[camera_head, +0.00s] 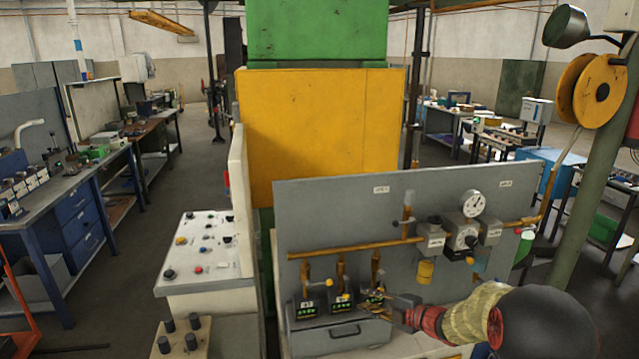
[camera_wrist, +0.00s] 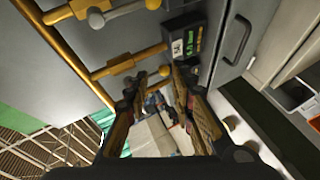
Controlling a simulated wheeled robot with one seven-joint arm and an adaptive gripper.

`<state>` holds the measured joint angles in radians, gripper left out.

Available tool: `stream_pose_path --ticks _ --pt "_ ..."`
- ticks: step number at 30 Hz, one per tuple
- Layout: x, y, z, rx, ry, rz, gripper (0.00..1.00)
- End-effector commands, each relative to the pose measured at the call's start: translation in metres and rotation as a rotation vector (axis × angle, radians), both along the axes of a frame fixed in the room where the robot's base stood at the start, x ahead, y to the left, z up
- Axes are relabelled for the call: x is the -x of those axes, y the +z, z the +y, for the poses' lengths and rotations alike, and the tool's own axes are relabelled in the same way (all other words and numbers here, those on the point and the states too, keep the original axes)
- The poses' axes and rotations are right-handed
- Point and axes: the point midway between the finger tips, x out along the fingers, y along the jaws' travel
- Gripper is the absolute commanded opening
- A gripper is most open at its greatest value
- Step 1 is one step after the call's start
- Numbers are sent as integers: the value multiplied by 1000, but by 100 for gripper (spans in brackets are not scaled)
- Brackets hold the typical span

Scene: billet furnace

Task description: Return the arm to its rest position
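My arm reaches in from the lower right in the head view, with a black rounded link, a yellowish section and a red section. My gripper (camera_head: 383,303) is at the front of the grey panel, beside the rightmost of the small black valve units (camera_head: 372,300). In the wrist view my gripper (camera_wrist: 157,75) shows two fingers spread apart with nothing held between them. A yellow pipe (camera_wrist: 110,70) and a dark labelled box (camera_wrist: 183,45) lie just beyond the fingertips. Whether a finger touches them I cannot tell.
The grey panel (camera_head: 330,205) carries yellow pipes, a gauge (camera_head: 474,203) and a grey drawer box with a handle (camera_head: 343,332). A white control console (camera_head: 205,262) stands to its left. A green post (camera_head: 590,170) rises at right, above my arm. Open floor (camera_head: 150,240) lies left.

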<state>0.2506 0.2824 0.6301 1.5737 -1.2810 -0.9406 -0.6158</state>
Motion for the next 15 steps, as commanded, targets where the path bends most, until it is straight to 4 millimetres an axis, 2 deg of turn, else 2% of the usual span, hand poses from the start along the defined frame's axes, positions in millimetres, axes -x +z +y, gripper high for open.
stream_pose_path --ticks 1,3,7,11,15 --pt "-2 -18 -16 1 -90 70 25" --pt "-3 -35 -42 -1 -225 159 25" --pt "8 -48 -89 -16 -478 301 25" --pt "34 -45 -129 -46 -726 428 25" --pt "81 -32 -160 -101 -984 557 25"
